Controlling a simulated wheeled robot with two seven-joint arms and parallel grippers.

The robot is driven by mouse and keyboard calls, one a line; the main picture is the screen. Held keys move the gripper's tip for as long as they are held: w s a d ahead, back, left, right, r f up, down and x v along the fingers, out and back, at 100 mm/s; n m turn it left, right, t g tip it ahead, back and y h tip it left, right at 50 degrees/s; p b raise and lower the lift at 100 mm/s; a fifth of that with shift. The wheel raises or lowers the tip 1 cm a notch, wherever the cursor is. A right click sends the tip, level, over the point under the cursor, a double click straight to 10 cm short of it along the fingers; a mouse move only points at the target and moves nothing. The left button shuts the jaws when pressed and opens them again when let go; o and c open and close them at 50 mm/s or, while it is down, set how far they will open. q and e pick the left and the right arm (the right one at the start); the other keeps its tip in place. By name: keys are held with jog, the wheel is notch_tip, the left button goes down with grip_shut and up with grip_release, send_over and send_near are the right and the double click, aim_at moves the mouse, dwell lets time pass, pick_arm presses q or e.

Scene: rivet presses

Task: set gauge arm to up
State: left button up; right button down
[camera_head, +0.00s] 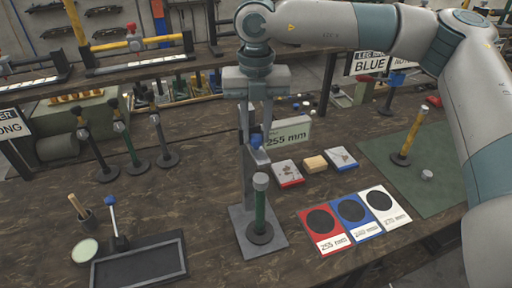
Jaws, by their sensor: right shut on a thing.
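A small press stands mid-table on a grey base plate (277,243), with an upright column behind. A green leg (260,212) with a grey cap and dark foot stands upright on the plate. A grey arm piece (260,157), likely the gauge arm, juts out above the leg with a blue part (256,139) at its upper end. It looks tilted; its exact angle is unclear. My right gripper (257,136) points down from above, shut around this blue part. The fingers partly hide it and the column. My left gripper is not in view.
A sign reading 255 mm (291,134) stands behind the press. Red, blue and white pads (327,242) lie right, with small boxes (315,164) behind them. A green mat (440,185) holds a yellow leg (412,135). Dark legs (128,143) and an empty tray (140,266) are left.

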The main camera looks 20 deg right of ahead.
jog(key=shift+w+r, duration=0.1)
jog(key=shift+r, duration=1.15)
jog(key=c, duration=1.4)
grip_release()
jog(key=shift+c, duration=0.2)
